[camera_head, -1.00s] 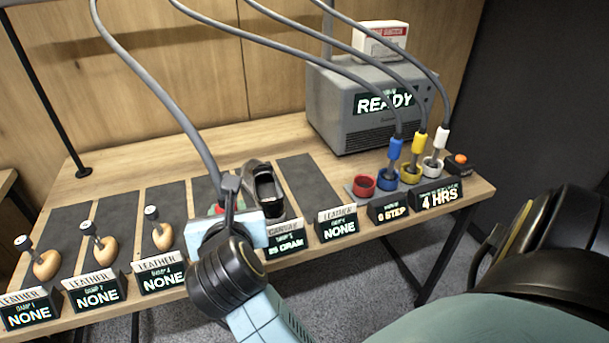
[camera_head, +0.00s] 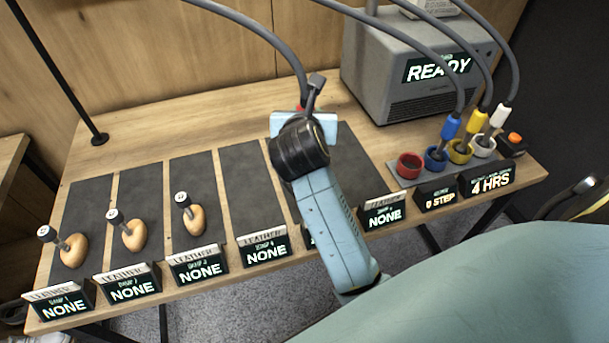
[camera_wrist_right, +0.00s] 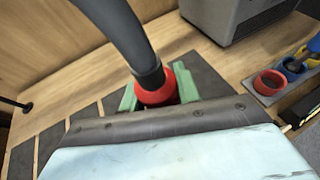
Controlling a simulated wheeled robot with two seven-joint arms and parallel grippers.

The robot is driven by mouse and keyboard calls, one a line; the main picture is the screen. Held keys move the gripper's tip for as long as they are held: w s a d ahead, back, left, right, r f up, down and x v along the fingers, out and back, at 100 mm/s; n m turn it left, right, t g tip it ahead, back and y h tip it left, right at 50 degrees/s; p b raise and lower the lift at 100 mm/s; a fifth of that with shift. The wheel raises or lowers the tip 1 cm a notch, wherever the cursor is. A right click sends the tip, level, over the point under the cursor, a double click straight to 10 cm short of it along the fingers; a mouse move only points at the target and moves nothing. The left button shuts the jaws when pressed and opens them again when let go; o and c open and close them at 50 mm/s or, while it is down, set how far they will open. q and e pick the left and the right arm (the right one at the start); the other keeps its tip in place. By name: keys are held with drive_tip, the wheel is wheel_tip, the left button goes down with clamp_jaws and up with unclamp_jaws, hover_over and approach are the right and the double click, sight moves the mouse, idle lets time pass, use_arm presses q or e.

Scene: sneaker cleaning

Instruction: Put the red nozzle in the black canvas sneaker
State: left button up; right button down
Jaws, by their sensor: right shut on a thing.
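My right gripper (camera_head: 302,107) is shut on the red nozzle (camera_wrist_right: 156,88), with a green finger on either side of it. A little of the red nozzle (camera_head: 300,106) also shows at the gripper in the head view, with its grey hose running up and back to the left. The gripper is over the far part of a dark mat near the table's middle. The black canvas sneaker is hidden behind my right arm and gripper in the head view. I cannot make it out clearly in the right wrist view. My left gripper is not in view.
A grey machine (camera_head: 410,75) reading READY stands at the back right. The red cup (camera_head: 409,166) is empty; blue, yellow and white nozzles stand in cups beside it. Several lasts with knobs (camera_head: 192,216) lie on the left mats. Label stands line the front edge.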

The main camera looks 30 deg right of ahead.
wheel_tip(320, 180, down, 10)
drive_tip(key=d+b, duration=0.1)
drive_tip(key=shift+d+r, duration=0.2)
drive_tip(key=shift+w+f, duration=0.1)
drive_tip(key=c, duration=1)
unclamp_jaws()
drive_tip(key=v, duration=1.2)
drive_tip(key=shift+a, duration=0.1)
